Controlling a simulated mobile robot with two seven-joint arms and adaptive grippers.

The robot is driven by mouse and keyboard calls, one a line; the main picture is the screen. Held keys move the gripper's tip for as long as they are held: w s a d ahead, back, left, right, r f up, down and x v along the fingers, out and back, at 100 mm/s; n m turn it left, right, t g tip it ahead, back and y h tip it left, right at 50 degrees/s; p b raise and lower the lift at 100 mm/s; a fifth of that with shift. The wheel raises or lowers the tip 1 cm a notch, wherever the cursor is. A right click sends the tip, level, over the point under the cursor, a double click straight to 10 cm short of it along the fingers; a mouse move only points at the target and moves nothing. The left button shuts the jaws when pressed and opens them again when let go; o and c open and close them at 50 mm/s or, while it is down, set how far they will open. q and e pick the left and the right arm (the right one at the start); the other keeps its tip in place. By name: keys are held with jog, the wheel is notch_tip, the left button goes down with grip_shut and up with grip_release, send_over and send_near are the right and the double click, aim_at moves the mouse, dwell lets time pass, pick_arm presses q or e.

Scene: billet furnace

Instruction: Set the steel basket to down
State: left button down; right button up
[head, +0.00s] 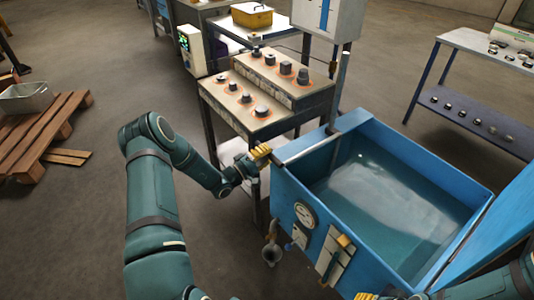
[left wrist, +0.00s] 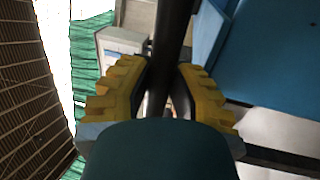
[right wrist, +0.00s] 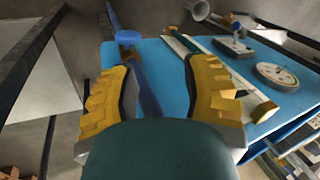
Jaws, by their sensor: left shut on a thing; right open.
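My left gripper (head: 262,152) is at the left rim of the blue water tank (head: 285,190). It is shut on a dark bar, which the left wrist view shows between its yellow pads (left wrist: 170,45). In the head view a grey bar (head: 305,148) runs from this gripper along the tank's back rim to an upright post (head: 341,90). I cannot make out a steel basket in the water. My right gripper, in the right wrist view (right wrist: 160,85), is open in front of the tank's panel, with a blue strip between or behind its fingers.
The tank front carries a round gauge (head: 304,214) and a pale panel (head: 335,255). A grey metal bin (head: 25,98) sits on a wooden pallet (head: 60,125) at left. A rack (head: 470,110) stands at right.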

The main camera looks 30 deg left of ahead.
pick_arm(q)
jog(key=shift+s+d+f, duration=0.1)
jog(key=shift+s+f, duration=0.05)
jog(key=shift+f, duration=0.3)
jog(key=c, duration=0.8)
grip_release()
jog(key=shift+c, duration=0.2)
jog(key=shift+r, duration=0.1)
jog(key=v, duration=1.1)
jog(key=shift+s+a, duration=0.3)
jog(key=shift+s, duration=0.05)
jog(key=shift+d, duration=0.1)
